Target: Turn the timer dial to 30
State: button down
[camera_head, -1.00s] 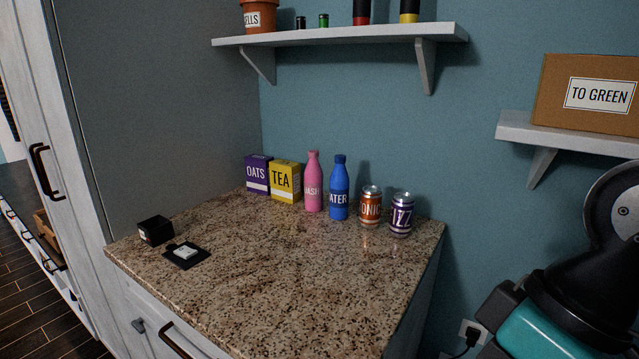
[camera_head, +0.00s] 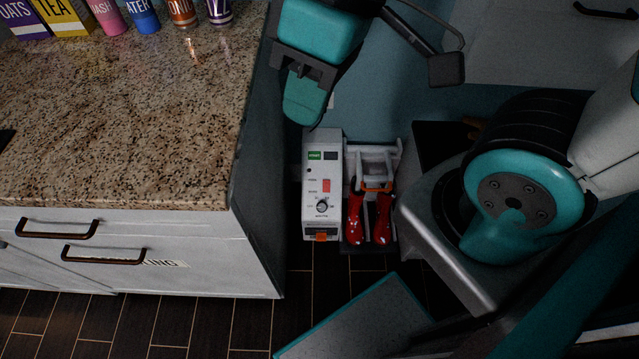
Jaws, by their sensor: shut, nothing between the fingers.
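The timer dial (camera_head: 322,206) is a small dark round knob with a pale pointer, low on the face of a white box-shaped unit (camera_head: 309,222). The markings around it are too small to read, so I cannot tell its setting. The unit also has a green label, a dark panel, a red switch (camera_head: 327,186) and an orange part at the bottom. My gripper (camera_head: 304,112) is shut and empty, above the unit in the picture and apart from the dial. The dial is not hidden.
Red boots (camera_head: 368,222) stand on a rack right beside the unit. The granite counter (camera_head: 130,130) and its white drawers (camera_head: 180,242) are to the left. Dark floor (camera_head: 310,310) shows in front. My own base and arm fill the right.

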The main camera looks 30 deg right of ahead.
aim_at(321, 206)
jog(key=u, duration=2.4)
jog(key=k, duration=0.6)
jog(key=z, duration=1.3)
